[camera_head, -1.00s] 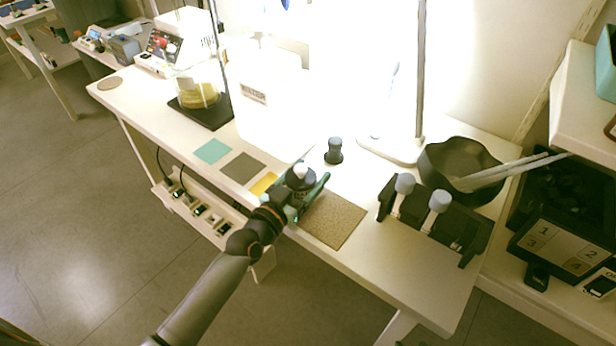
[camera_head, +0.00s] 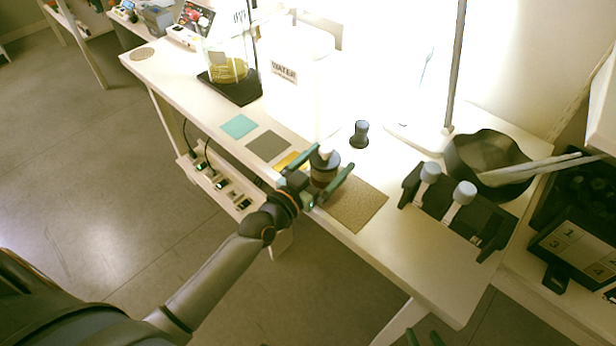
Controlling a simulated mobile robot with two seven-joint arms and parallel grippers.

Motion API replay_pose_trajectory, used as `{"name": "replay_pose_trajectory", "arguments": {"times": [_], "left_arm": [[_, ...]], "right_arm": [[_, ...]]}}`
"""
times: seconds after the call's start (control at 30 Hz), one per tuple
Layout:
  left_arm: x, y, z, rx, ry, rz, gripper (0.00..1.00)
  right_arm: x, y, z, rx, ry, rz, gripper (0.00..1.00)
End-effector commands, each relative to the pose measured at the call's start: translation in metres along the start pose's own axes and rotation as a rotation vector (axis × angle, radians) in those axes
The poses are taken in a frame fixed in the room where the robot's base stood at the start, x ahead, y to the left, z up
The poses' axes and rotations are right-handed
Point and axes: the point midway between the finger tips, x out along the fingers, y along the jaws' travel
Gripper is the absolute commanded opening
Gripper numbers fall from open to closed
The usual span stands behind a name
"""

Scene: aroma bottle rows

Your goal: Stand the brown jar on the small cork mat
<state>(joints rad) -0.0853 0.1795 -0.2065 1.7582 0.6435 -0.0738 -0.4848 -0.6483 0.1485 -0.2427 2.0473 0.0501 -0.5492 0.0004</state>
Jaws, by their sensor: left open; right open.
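The brown jar (camera_head: 324,172), with a pale knob on top, stands near the table's front edge, between the yellow square and a rectangular cork-coloured mat (camera_head: 362,207). My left gripper (camera_head: 331,160) is open, with one finger on each side of the jar; whether they touch it I cannot tell. A small round cork mat (camera_head: 143,54) lies bare at the table's far left end. My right gripper (camera_head: 425,339) shows only as two separated fingertips at the bottom edge; it is open and empty.
A dark bottle (camera_head: 360,135) stands behind the jar. Teal (camera_head: 239,126), grey-brown (camera_head: 268,146) and yellow (camera_head: 291,160) squares lie along the front edge. A white water container (camera_head: 298,95), a rack (camera_head: 455,212) and a dark bowl (camera_head: 482,160) stand around. The front right tabletop is clear.

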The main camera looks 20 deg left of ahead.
Motion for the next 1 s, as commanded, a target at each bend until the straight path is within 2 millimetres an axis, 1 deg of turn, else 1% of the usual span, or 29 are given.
{"name": "replay_pose_trajectory", "arguments": {"times": [0.03, 0.3, 0.4, 0.5, 0.7, 1.0], "left_arm": [[-0.011, 0.0, 0.0, 0.003, -0.004, 0.001, 1.0], [-0.065, 0.0, 0.0, 0.002, -0.004, 0.002, 1.0], [-0.08, 0.0, 0.0, 0.003, -0.002, 0.002, 1.0], [-0.091, 0.0, 0.0, 0.002, -0.001, 0.001, 1.0], [-0.101, 0.0, -0.001, 0.001, 0.0, 0.002, 1.0], [-0.101, 0.0, -0.001, 0.001, 0.001, 0.001, 1.0]], "right_arm": [[-0.001, 0.0, -0.002, 0.0, 0.0, 0.0, 0.5], [-0.003, -0.002, -0.004, 0.004, -0.001, -0.002, 0.5], [-0.003, -0.003, -0.005, 0.006, 0.0, -0.003, 0.5], [-0.003, -0.004, -0.006, 0.007, 0.001, -0.004, 0.5], [-0.003, -0.004, -0.006, 0.007, 0.001, -0.004, 0.5], [-0.002, -0.004, -0.006, 0.007, 0.001, -0.005, 0.5]]}}
